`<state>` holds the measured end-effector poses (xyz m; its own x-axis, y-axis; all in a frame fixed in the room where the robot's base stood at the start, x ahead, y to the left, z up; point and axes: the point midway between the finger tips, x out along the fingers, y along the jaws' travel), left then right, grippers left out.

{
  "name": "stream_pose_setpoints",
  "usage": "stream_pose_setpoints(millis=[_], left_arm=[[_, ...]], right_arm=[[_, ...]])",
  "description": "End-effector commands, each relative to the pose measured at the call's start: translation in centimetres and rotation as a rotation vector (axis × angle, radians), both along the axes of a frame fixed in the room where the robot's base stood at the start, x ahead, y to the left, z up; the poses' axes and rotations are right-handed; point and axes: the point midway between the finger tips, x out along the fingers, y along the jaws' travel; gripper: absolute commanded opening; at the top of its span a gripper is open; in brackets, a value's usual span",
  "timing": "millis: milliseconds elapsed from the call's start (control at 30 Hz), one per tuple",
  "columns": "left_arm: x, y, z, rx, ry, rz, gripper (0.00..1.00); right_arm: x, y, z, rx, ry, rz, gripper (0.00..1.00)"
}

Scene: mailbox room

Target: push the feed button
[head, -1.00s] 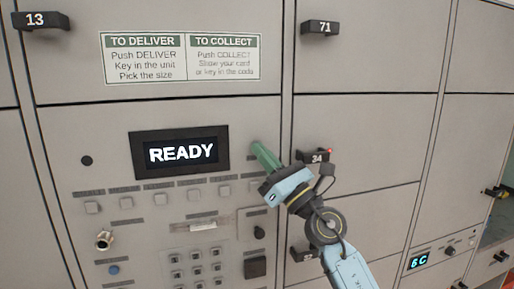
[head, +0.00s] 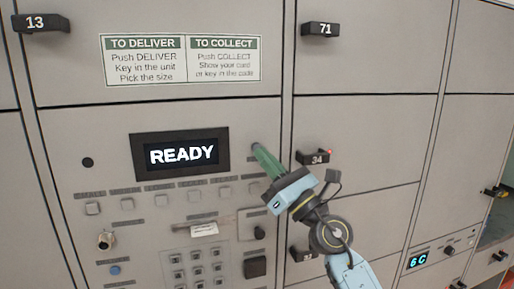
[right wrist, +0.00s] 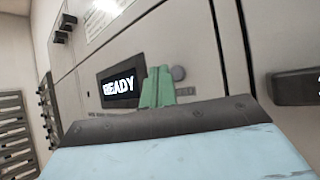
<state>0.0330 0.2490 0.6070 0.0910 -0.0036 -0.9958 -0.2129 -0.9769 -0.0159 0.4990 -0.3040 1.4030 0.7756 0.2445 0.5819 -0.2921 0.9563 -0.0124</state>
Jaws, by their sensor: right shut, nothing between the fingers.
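The locker control panel (head: 110,230) has a lit READY screen (head: 182,153) and rows of small buttons with labels too small to read, so I cannot tell which is marked feed. My right gripper (head: 258,151) is shut and empty, its green fingers pointing at the panel just right of the screen. In the right wrist view the fingertips (right wrist: 158,76) stand beside a round grey button (right wrist: 179,73), which is just right of them. A small label is below that button. I cannot tell whether the fingertips touch the panel. My left gripper is not in view.
A row of square buttons (head: 93,208) and a keypad (head: 197,266) lie below the screen. A pale slip (head: 204,230) shows at a slot.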

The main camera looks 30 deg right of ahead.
Motion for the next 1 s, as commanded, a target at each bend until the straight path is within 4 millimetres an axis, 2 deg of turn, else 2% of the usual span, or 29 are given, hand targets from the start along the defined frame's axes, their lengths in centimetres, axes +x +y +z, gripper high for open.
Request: stream_pose_setpoints(millis=[433, 1000], left_arm=[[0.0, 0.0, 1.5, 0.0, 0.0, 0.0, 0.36], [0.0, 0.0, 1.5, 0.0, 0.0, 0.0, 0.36]], right_arm=[[-4.1, 0.9, 0.1, 0.001, 0.0, -0.001, 0.0], [-4.4, 1.0, 0.1, 0.0, -0.001, 0.0, 0.0]])
